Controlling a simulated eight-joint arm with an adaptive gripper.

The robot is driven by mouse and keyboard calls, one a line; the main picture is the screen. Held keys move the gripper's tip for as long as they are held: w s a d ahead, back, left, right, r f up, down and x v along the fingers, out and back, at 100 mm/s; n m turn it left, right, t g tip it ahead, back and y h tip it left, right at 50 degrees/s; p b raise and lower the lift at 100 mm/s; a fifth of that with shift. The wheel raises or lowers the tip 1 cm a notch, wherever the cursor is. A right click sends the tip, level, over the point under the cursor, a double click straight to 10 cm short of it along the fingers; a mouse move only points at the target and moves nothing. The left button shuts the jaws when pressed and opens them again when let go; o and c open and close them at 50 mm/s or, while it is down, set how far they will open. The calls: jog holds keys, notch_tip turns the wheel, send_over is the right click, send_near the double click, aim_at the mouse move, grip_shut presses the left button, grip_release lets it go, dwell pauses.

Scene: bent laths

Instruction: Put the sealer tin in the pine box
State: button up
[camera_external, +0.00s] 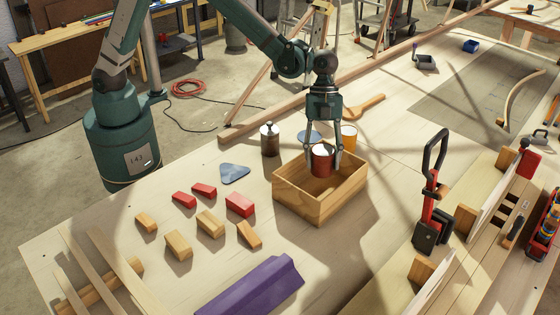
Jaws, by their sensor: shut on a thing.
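My gripper (322,155) points straight down over the pine box, near the box's far side. Its fingers are shut on the red sealer tin (321,161), which has a pale top. The tin is upright and overlaps the box opening in the picture, with its lower part at about rim height or just inside. I cannot tell whether it touches the box floor. The pine box (297,202) is open at the top and stands on the pale workbench (330,265). The part of its inside that shows looks empty apart from the tin.
A dark metal can (269,140), a blue-grey disc (309,137) and an orange tin (349,137) stand behind the box. Red blocks (240,205) and wooden blocks (210,224) lie to its left. A purple piece (250,288) lies in front. A clamp (432,195) stands right.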

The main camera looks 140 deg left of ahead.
aim_at(322, 170)
jog(key=shift+f, duration=2.15)
jog(key=shift+f, duration=0.1)
jog(key=shift+f, duration=1.75)
jog(key=shift+f, duration=0.15)
jog(key=o, duration=1)
jog(key=shift+o, duration=0.2)
jog(key=v, duration=1.2)
